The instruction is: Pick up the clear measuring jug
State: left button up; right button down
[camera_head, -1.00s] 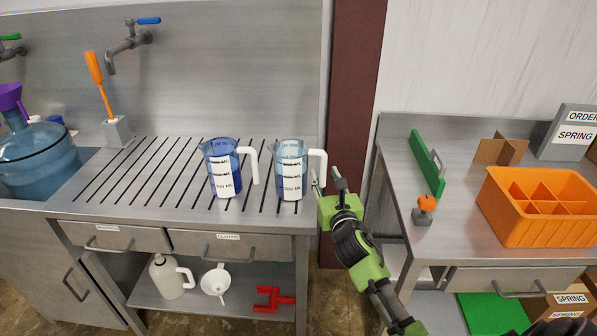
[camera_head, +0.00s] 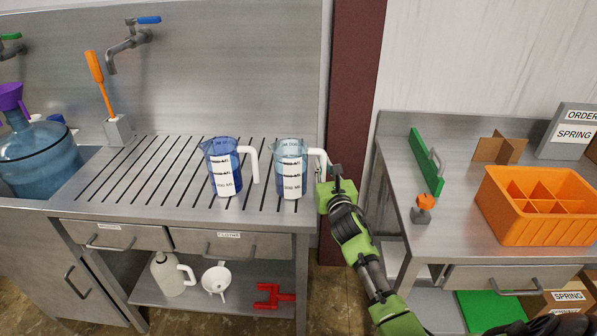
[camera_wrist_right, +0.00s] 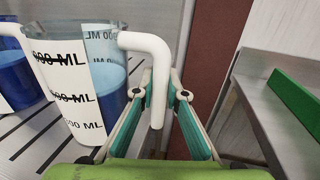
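The clear measuring jug (camera_head: 290,170), with a white label and a white handle, stands upright on the slotted steel counter, right of a bluer jug (camera_head: 222,168). Both handles point right. My right gripper (camera_head: 329,171) is at the clear jug's handle. In the right wrist view the handle (camera_wrist_right: 150,47) hangs between the teal finger pads of my right gripper (camera_wrist_right: 163,80). The fingers stand apart on either side of it, with narrow gaps showing. The jug's body (camera_wrist_right: 105,75), with blue showing inside, is to the left.
The slotted counter (camera_head: 130,190) is mostly clear left of the jugs. A maroon post (camera_head: 350,100) stands behind my right gripper. A second table (camera_head: 455,235) on the right holds an orange divided crate (camera_head: 535,225) and a green bar with a handle (camera_head: 426,163).

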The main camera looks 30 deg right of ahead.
jog(key=shift+w+r, duration=0.1)
jog(key=shift+r, duration=0.05)
jog(key=shift+r, duration=0.65)
jog(key=s+a+r, duration=0.1)
jog(key=s+r, duration=1)
jog(key=s, duration=0.3)
jog(key=shift+r, duration=0.35)
